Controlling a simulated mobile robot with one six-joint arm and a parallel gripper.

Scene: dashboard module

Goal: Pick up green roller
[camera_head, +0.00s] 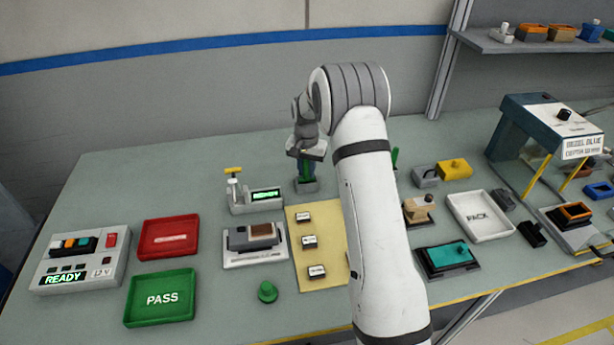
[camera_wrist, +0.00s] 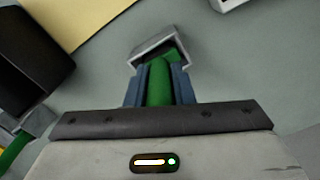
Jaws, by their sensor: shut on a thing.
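The green roller (camera_wrist: 159,85) is between the two blue fingers of my gripper (camera_wrist: 160,84) in the wrist view, and the fingers are shut on it. Its far end reaches into a small grey open holder (camera_wrist: 158,47). In the head view my gripper (camera_head: 306,160) points down over this holder (camera_head: 307,186) at the back of the bench, and a strip of the green roller (camera_head: 306,170) shows below it. I cannot tell whether the roller still touches the holder's bottom.
A grey device with a lit display (camera_head: 265,195) stands left of the holder. A yellow mat (camera_head: 300,252) with small labelled blocks lies in front. A red tray (camera_head: 168,237) and a green PASS tray (camera_head: 160,298) are at left. A white PACK tray (camera_head: 480,216) is at right.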

